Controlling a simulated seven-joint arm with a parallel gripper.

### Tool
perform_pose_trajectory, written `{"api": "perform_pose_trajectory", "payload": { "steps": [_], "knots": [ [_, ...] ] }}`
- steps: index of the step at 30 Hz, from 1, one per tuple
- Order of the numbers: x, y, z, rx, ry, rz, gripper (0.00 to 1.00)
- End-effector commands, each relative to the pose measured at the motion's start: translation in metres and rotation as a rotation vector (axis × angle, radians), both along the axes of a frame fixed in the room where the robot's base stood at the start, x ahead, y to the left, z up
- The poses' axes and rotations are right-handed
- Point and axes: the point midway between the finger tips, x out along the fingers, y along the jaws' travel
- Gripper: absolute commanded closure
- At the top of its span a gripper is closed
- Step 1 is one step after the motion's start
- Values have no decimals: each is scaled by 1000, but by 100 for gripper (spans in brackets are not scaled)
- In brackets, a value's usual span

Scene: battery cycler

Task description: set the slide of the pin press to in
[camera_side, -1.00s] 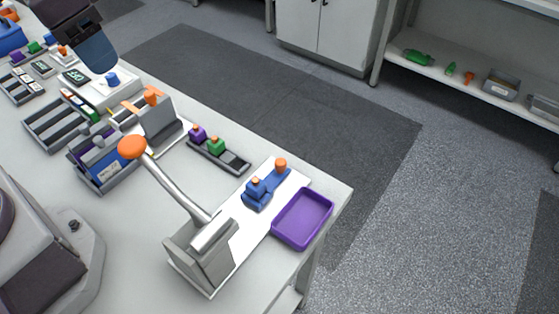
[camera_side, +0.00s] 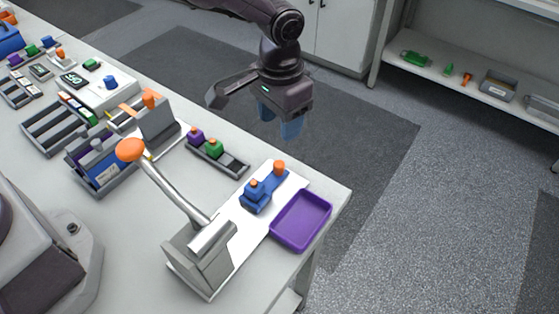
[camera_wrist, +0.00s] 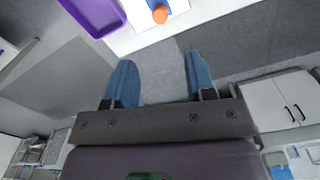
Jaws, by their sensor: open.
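The pin press stands at the near right end of the bench in the side view. It has a grey block (camera_side: 199,256), a long lever with an orange ball (camera_side: 130,150), and a white base plate (camera_side: 232,222). Its blue slide (camera_side: 262,190) carries an orange knob (camera_side: 279,167) at the far end, away from the grey block. The knob also shows at the top of the wrist view (camera_wrist: 160,14). My gripper (camera_side: 279,122) is open and empty, with blue fingers. It hangs above and beyond the bench's far edge, apart from the slide; the wrist view shows the gap between its fingers (camera_wrist: 159,68).
A purple tray (camera_side: 323,243) sits beside the base plate at the bench corner. A dark rack (camera_side: 230,163) with purple and green pieces lies left of the slide. A grey upright panel (camera_side: 158,122) stands farther left. Open floor lies beyond the bench edge.

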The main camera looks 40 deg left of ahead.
Motion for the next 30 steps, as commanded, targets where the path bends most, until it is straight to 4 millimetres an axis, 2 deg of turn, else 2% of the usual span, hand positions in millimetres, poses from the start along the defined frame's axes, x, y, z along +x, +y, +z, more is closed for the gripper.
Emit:
{"api": "perform_pose_trajectory", "payload": {
  "steps": [9,15,21,30],
  "knots": [
    [-1,1,-64,2,5,0,50],
    [-1,1,-99,2,4,0,50],
    [-1,1,-117,0,1,0,50],
    [-1,1,-119,0,1,-1,50]
  ]
}}
